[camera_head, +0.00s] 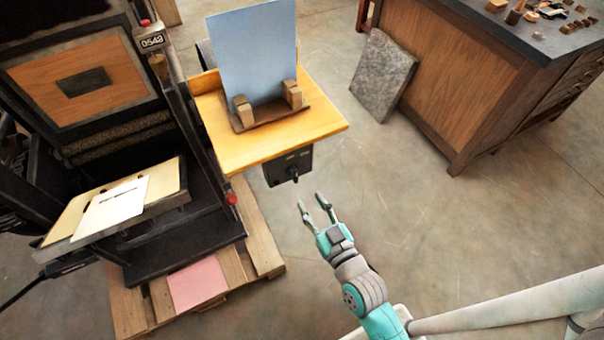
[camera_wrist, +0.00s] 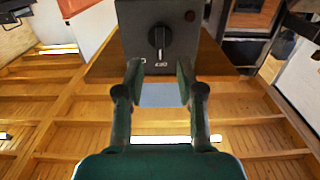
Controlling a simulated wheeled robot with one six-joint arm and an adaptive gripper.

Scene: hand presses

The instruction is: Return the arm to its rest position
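My gripper (camera_head: 318,204) is open and empty in the head view. It is held out over the floor, in front of and below the yellow wooden shelf with the dark control box (camera_head: 288,167) under it. In the wrist view my gripper (camera_wrist: 158,75) shows its two fingers apart, with the control box (camera_wrist: 150,30) and its black rotary knob (camera_wrist: 159,38) just beyond the fingertips. The fingers appear apart from the knob. My arm reaches up from the bottom of the head view.
The dark press (camera_head: 100,150) with a counter stands at left on a wooden pallet (camera_head: 262,245). The yellow shelf (camera_head: 320,126) bears a blue sheet (camera_head: 253,52) on a stand. A stone slab (camera_head: 383,75) leans on the workbench (camera_head: 440,75).

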